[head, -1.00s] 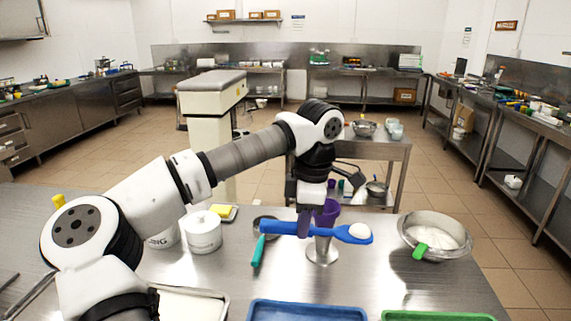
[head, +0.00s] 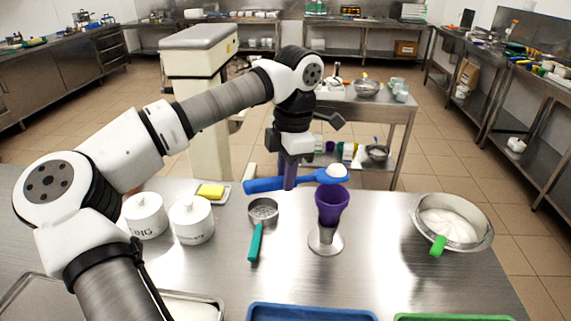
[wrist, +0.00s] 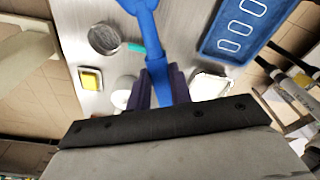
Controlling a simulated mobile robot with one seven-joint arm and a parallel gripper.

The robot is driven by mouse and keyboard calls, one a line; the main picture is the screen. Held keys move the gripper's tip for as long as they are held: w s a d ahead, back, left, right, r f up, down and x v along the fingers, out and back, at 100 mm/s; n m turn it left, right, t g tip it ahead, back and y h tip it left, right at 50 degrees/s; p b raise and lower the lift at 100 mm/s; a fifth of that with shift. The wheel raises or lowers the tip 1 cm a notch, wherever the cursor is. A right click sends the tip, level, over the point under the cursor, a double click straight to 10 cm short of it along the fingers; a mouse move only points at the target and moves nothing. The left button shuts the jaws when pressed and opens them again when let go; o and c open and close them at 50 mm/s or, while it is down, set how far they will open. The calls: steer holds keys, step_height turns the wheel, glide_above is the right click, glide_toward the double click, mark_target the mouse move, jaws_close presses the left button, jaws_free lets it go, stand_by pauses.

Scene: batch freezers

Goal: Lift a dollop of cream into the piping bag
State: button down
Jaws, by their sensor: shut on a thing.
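My gripper (head: 290,178) is shut on the handle of a blue spoon (head: 262,185), which also shows between the dark fingers in the wrist view (wrist: 158,82). The spoon is held about level, its bowl to the right with a white dollop of cream (head: 331,174) on it. The purple piping bag (head: 332,201) stands open end up in a clear holder (head: 325,240). In the head view the dollop appears just above and behind the bag's rim; the exact depth between them is hard to tell. A steel bowl of cream (head: 416,212) stands at the right.
A sieve with a teal handle (head: 255,241), two white lidded jars (head: 192,224) and a yellow block on a dish (head: 211,191) are left of the bag. Blue (head: 312,312) and green (head: 450,318) trays lie at the front edge.

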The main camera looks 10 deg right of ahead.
steer(key=shift+f, duration=0.55)
steer(key=shift+s+f+t+y, duration=0.1)
steer(key=shift+s+t+y, duration=0.2)
steer(key=shift+t, duration=0.9)
steer(key=shift+s+d+f+t+b, duration=0.15)
steer(key=shift+t+b, duration=0.25)
steer(key=shift+b, duration=0.45)
steer(key=t+b, duration=0.1)
steer(key=b, duration=0.1)
steer(key=t+b, duration=0.1)
steer(key=b, duration=0.1)
steer(key=t+y+b, duration=0.1)
steer(key=shift+s+d+f+b, duration=0.15)
steer(key=shift+s+f+b, duration=0.15)
steer(key=shift+s+b, duration=0.1)
steer(key=shift+s+f+t+y+b, duration=0.15)
steer(key=shift+t+y+b, duration=0.15)
steer(key=shift+t+b, duration=0.7)
steer(key=t+b, duration=0.2)
steer(key=b, duration=0.3)
steer(key=f+t+y+b, duration=0.1)
steer(key=t+b, duration=0.1)
steer(key=b, duration=0.4)
steer(key=s+n+t+y+b, duration=0.1)
steer(key=t+b, duration=0.1)
steer(key=b, duration=0.3)
steer(key=shift+s+d+f+b, duration=0.1)
steer(key=shift+d+f+b, duration=0.1)
steer(key=shift+f+b, duration=0.2)
